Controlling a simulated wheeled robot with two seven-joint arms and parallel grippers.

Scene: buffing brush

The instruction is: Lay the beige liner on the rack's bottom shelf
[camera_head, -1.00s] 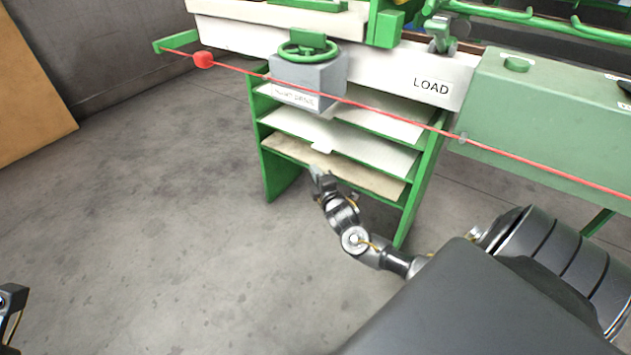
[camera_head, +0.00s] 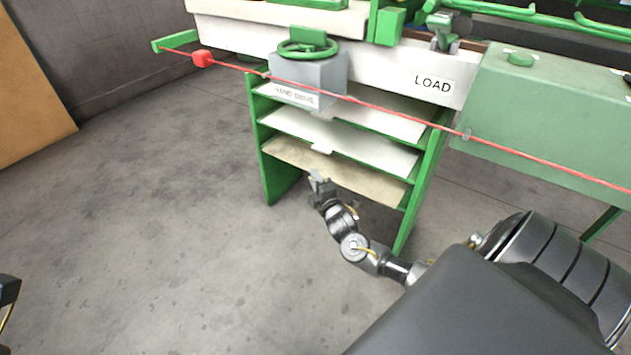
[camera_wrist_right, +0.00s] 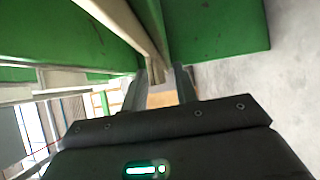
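The beige liner (camera_head: 345,174) lies flat on the bottom shelf of the green rack (camera_head: 274,180), below the two white-lined shelves. My right gripper (camera_head: 321,180) is just in front of the liner's front edge. In the right wrist view its two fingers (camera_wrist_right: 160,88) stand apart, with a small beige tab (camera_wrist_right: 155,70) at the far end of the gap between them. They look open, with room beside the tab. Only a dark piece of my left arm (camera_head: 8,290) shows at the left edge; its fingers cannot be made out.
White liners (camera_head: 345,139) lie on the shelves above. A grey hand-drive box (camera_head: 308,75) with a green wheel juts out over the rack. A red cord (camera_head: 400,117) crosses in front. A green machine body (camera_head: 550,110) stands at right. The floor at left is clear.

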